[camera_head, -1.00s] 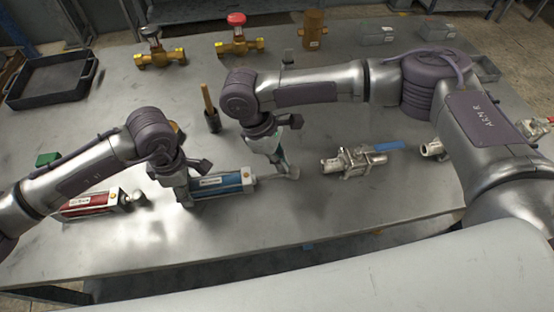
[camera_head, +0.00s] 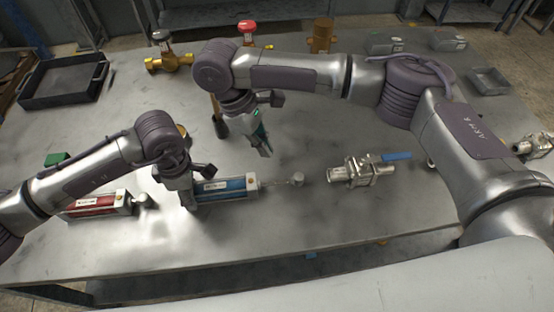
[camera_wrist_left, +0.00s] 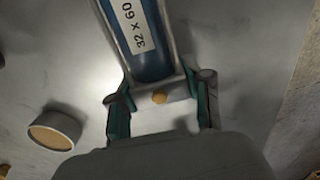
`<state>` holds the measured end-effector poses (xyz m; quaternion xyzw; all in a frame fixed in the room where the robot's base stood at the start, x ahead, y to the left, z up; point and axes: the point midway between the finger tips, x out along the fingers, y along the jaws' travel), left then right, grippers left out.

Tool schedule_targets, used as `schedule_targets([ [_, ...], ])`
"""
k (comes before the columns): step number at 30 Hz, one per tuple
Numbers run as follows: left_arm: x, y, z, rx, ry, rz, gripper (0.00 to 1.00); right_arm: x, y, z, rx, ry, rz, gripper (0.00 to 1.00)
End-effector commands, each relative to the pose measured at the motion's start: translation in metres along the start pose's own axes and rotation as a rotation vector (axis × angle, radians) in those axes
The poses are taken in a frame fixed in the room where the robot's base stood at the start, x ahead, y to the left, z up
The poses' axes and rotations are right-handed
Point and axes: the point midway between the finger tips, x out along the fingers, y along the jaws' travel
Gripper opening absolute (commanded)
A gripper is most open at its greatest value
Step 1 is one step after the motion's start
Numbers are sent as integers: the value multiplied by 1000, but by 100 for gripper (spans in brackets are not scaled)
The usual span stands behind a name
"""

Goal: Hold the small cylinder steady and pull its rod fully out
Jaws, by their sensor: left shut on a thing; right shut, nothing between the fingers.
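The blue cylinder (camera_head: 238,186) lies on the grey table, its label reading "32 x 60" in the left wrist view (camera_wrist_left: 150,45). My left gripper (camera_head: 188,203) is shut on its left end block; the fingers sit on both sides of that block in the left wrist view (camera_wrist_left: 160,97). The thin rod (camera_head: 275,184) sticks out of the cylinder's right end and ends in a grey fitting (camera_head: 297,179). My right gripper (camera_head: 266,152) is shut and empty, above and left of the fitting, apart from it. A red cylinder (camera_head: 97,205) lies at the left.
A steel valve with a blue handle (camera_head: 362,171) lies just right of the rod fitting. Brass valves (camera_head: 172,61), a brown fitting (camera_head: 321,36), a black tray (camera_head: 65,82) and grey boxes (camera_head: 385,44) stand toward the back. The table's front middle is clear.

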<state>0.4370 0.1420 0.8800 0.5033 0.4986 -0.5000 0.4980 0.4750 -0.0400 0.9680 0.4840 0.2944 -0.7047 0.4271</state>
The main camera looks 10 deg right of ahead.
Motion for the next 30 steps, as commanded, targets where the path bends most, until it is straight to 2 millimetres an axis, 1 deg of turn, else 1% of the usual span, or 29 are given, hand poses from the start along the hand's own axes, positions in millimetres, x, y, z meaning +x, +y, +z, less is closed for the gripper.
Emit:
schedule_targets([
  [1,2,-2,0,3,2,-5,0,-10,0,-1,-1,2,0,0],
  [6,2,-2,1,6,0,-5,0,-29,-1,-1,-2,2,-1,0],
  [10,2,-3,2,7,-1,-6,0,-34,-1,-1,-2,1,-1,0],
  [17,1,-3,2,8,-3,-6,0,-35,-1,-1,-2,2,-1,0],
  [18,1,-3,2,8,-4,-6,56,-35,-1,-1,-2,2,-1,0],
  [22,1,-2,2,8,-4,-5,78,-35,-1,-1,-2,2,-1,0],
  [30,0,-2,2,7,-4,-3,79,-35,-1,-1,-2,2,-1,0],
])
